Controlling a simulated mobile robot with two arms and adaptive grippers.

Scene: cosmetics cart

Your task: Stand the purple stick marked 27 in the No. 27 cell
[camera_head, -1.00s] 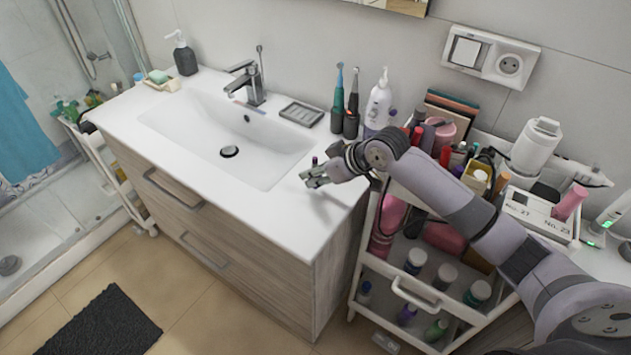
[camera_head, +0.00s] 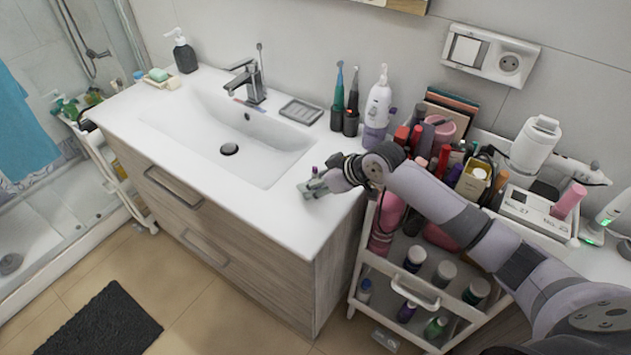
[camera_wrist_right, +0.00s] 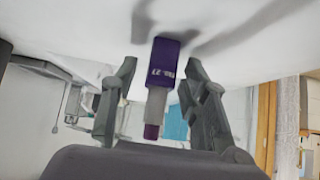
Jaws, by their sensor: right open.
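The purple stick (camera_wrist_right: 165,62), marked No. 27, stands between the two fingers of my right gripper (camera_head: 312,187) in the right wrist view. It has a purple part, a grey band and a smaller purple end. The fingers are open, with a gap on both sides of it. In the head view the stick (camera_head: 315,171) shows as a small dark purple tip at the gripper, over the right part of the white counter. The white holder (camera_head: 535,214) with No. 27 and No. 23 labels is on the cart at right. A pink stick (camera_head: 569,199) stands at its No. 23 side.
The sink basin (camera_head: 225,130) lies left of my gripper. Toothbrushes (camera_head: 345,100) and a white pump bottle (camera_head: 378,105) stand behind it. The crowded cart (camera_head: 420,290) is right of the counter, with my right arm passing over it.

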